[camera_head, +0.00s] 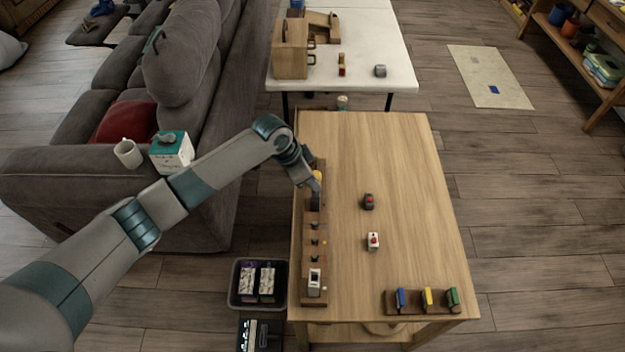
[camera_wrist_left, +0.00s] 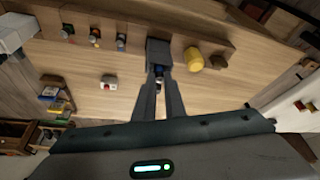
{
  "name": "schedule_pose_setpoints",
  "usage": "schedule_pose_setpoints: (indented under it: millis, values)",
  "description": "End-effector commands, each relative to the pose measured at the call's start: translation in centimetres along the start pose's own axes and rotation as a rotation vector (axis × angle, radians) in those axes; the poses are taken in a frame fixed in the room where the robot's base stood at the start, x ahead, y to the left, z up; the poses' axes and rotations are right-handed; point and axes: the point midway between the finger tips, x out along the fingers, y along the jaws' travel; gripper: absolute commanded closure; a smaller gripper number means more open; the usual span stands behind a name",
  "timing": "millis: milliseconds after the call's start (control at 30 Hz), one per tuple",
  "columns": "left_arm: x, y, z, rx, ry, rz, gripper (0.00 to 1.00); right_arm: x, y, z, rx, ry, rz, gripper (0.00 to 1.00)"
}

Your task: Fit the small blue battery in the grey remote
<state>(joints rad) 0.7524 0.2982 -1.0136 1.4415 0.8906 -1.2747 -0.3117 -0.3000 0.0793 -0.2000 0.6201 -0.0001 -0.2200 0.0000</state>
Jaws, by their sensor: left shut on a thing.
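The grey remote (camera_wrist_left: 158,47) stands on the wooden strip along the table's left edge; in the head view the remote (camera_head: 315,204) is just below my left gripper (camera_head: 316,188). In the left wrist view my left gripper (camera_wrist_left: 158,84) is shut on the small blue battery (camera_wrist_left: 158,70), of which only a little shows between the fingertips. The battery is right at the near face of the remote; I cannot tell whether it is inside. My right gripper is in neither view.
A yellow cylinder (camera_wrist_left: 193,59) stands close beside the remote. Small pegs and a white device (camera_head: 314,281) share the strip. A red-topped dark block (camera_head: 368,201), a white block with a red button (camera_head: 373,241) and a coloured rack (camera_head: 416,311) stand right. The tabletop between is clear.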

Motion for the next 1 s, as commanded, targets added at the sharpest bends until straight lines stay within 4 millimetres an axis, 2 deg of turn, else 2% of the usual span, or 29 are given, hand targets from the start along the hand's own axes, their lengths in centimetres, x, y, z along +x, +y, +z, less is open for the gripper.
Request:
schedule_pose_setpoints:
  millis: [400, 433, 500, 533, 1000]
  values:
    - [0.53, 0.01, 0.23, 0.000, 0.000, 0.000, 1.00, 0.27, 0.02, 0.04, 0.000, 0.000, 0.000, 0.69]
    - [0.53, 0.00, 0.23, 0.000, 0.000, 0.000, 0.88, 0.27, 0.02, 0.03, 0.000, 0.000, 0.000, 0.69]
    - [0.52, 0.01, 0.24, 0.000, -0.001, 0.000, 0.71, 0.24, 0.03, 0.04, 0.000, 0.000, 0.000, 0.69]
    - [0.52, 0.01, 0.26, 0.000, -0.001, 0.000, 0.68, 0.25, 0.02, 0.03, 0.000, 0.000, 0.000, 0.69]
    - [0.44, 0.07, 0.38, -0.001, -0.003, 0.002, 0.68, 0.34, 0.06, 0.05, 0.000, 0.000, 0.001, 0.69]
